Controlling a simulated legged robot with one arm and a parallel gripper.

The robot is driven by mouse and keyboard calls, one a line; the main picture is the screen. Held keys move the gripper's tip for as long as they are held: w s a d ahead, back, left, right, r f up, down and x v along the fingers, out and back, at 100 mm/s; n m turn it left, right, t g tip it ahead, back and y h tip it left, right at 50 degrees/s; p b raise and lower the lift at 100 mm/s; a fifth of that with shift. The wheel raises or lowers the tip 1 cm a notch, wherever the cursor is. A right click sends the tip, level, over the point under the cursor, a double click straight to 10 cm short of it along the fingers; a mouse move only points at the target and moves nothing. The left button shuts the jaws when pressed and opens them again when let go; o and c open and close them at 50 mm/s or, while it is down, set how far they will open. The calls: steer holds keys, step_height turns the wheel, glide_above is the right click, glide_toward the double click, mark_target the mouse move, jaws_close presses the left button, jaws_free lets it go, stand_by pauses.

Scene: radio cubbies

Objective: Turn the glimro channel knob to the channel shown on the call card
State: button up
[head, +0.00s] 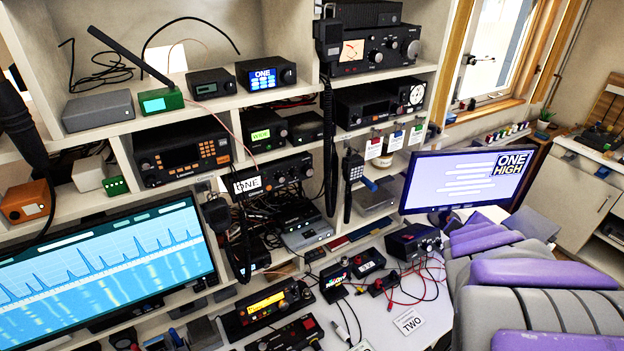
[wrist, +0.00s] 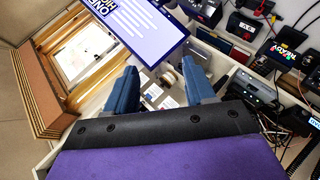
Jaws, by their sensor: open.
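No radio's name reads clearly as glimro, so I cannot tell which knob is the channel knob. A white card marked TWO (head: 409,321) lies on the desk. A small black radio (head: 287,72) above has a blue screen reading ONE. The monitor (head: 480,180) shows ONE HIGH; it also shows in the wrist view (wrist: 140,28). My gripper (wrist: 160,82) is open and empty, its blue fingers apart. The fingers are hidden in the head view.
My purple and grey arm fills the lower right of the head view. Several radios crowd the shelves. Loose red and black cables (head: 415,280) lie on the desk. A large spectrum screen (head: 110,270) stands at left. A window (head: 497,50) is at the back right.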

steer(key=w+n+t+y+b, duration=0.1)
steer(key=w+n+t+b, duration=0.15)
steer(key=w+n, duration=0.25)
steer(key=n+t+y+p, duration=0.1)
steer(key=n+y+p, duration=0.4)
steer(key=n+y, duration=1.2)
glide_toward(310, 173)
steer(key=w+a, duration=0.1)
steer(key=w+a+n+h, duration=0.1)
steer(key=w+a, duration=0.1)
steer(key=w+a+r+h, duration=0.1)
steer(key=a, duration=0.1)
steer(key=shift+w+r+n+b, duration=0.1)
steer(key=shift+w+n+b, duration=0.2)
steer(key=shift+w+b, duration=0.1)
steer(key=shift+w+a, duration=0.4)
steer(key=shift+w, duration=0.2)
